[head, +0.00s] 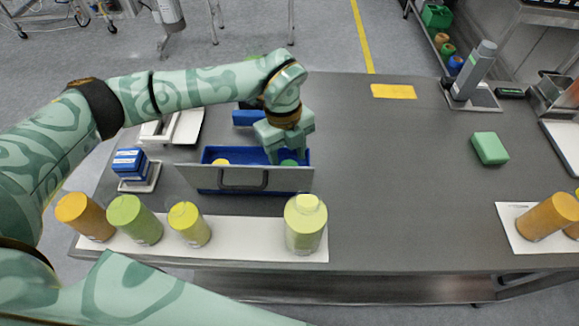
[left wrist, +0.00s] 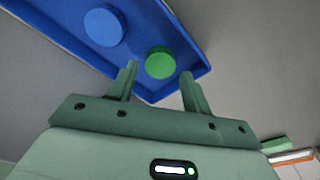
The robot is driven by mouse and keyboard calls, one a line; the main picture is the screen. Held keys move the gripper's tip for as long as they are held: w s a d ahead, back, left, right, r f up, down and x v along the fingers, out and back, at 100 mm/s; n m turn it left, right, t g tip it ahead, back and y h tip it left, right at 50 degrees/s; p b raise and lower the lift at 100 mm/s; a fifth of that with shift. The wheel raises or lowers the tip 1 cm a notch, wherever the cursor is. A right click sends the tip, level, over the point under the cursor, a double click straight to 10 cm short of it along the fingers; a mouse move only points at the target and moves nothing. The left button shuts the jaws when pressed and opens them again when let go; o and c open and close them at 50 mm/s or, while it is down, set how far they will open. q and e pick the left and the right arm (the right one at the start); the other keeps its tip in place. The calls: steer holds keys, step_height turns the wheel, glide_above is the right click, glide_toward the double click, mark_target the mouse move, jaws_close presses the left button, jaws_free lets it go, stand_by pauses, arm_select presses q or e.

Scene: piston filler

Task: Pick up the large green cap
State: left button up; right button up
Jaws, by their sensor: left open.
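The large green cap (left wrist: 160,62) lies in a corner of the blue tray (left wrist: 62,25), beside a blue cap (left wrist: 104,25). In the head view the green cap (head: 289,162) shows only partly below my gripper, at the right end of the tray behind its grey front with a handle (head: 207,178). My left gripper (left wrist: 158,82) is open, its two fingers apart, with the green cap showing between and just beyond the fingertips. In the head view the left gripper (head: 285,156) points down over the tray's right part. I cannot tell whether it touches the cap. My right gripper is not in view.
A yellow cap (head: 221,162) lies at the tray's left. In front, a white mat (head: 262,228) bears orange, green and yellow bottles and a larger pale yellow-green bottle (head: 306,224). A blue box stack (head: 130,164) stands left. The table's right middle is mostly clear.

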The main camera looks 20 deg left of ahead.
arm_select(q)
step_height(320, 180, down, 3)
steer(key=shift+s+d+r, duration=0.1)
steer(key=shift+d+r, duration=0.05)
steer(key=shift+r, duration=0.15)
steer(key=c, duration=0.7)
